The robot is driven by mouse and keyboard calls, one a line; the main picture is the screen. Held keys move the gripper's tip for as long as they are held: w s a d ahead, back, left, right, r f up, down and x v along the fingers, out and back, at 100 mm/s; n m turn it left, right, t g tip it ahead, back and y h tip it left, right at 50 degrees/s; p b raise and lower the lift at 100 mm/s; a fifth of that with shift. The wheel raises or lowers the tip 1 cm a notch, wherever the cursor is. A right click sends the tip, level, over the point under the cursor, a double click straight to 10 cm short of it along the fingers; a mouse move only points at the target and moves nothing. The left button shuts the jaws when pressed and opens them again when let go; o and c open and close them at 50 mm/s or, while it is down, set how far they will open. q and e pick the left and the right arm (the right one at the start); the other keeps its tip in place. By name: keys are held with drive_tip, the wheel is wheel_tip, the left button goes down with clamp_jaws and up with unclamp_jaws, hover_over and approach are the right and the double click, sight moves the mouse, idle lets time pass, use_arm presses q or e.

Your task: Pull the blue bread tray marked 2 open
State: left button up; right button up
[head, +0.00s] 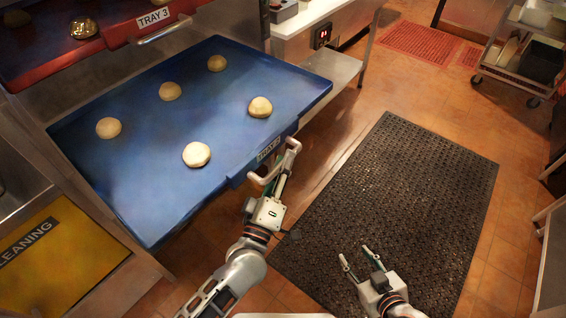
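The blue bread tray (150,180), labelled TRAY 2 on its front, is pulled far out of the rack in the head view. Several round pale dough pieces rest on it. Its light metal handle (291,148) is on the front edge, beside the label. My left gripper (273,174) is at this handle, with its fingers close together around it; they partly hide the handle. My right gripper (355,252) is open and empty above the dark floor mat, apart from the tray.
A red tray labelled TRAY 3 (118,28) sits higher at the upper left. A yellow cleaning panel (65,255) is at the lower left. A metal counter (335,65) stands beyond the blue tray. The black mat (410,190) is clear. A wheeled cart (515,75) is at the upper right.

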use_arm(q)
drive_tip(key=v, duration=1.2)
drive_tip(key=shift+f, duration=0.1)
drive_tip(key=s+a+f+m+g+y, duration=0.2)
drive_tip(key=s+a+f+m+g, duration=0.1)
drive_tip(key=a+f+m, duration=0.3)
drive_tip(key=s+a+f+m+g+y, duration=0.1)
drive_tip(key=s+a+f+m+g, duration=0.2)
drive_tip(key=a+f, duration=0.7)
drive_tip(key=f+m+g, duration=0.1)
drive_tip(key=m+g, duration=0.1)
drive_tip(key=m, duration=0.1)
drive_tip(key=shift+a+f+y, duration=0.2)
drive_tip(key=shift+f+y, duration=0.1)
drive_tip(key=shift+y, duration=0.1)
